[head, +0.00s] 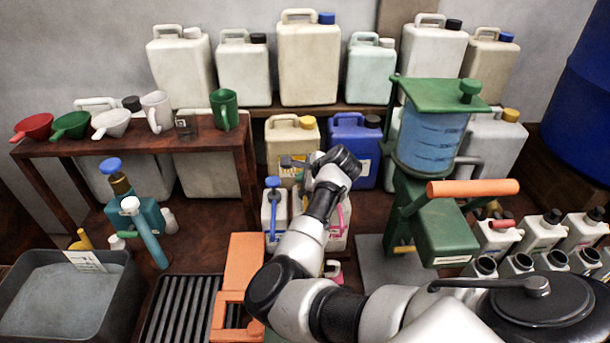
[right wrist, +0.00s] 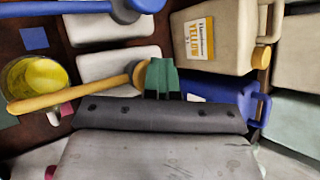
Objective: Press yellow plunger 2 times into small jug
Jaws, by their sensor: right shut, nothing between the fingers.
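The yellow plunger (right wrist: 75,90) shows in the right wrist view as a long yellow spout with a rounded head, over a white container (right wrist: 118,62). In the head view my right arm hides it. My right gripper (right wrist: 161,80) is shut and empty, its green fingertips right beside the plunger's head; I cannot tell whether they touch. In the head view the right gripper (head: 291,161) is above the row of pump containers. A round vessel holding yellow liquid (right wrist: 35,80) sits near the spout's far end; it may be the small jug. My left gripper is not in view.
Next to it stand a container with a blue plunger (head: 273,184) and one with a pink plunger (head: 345,212). A yellow-labelled beige canister (head: 291,150) and a blue canister (head: 353,145) stand behind. A green vat stand (head: 440,225) is at the right.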

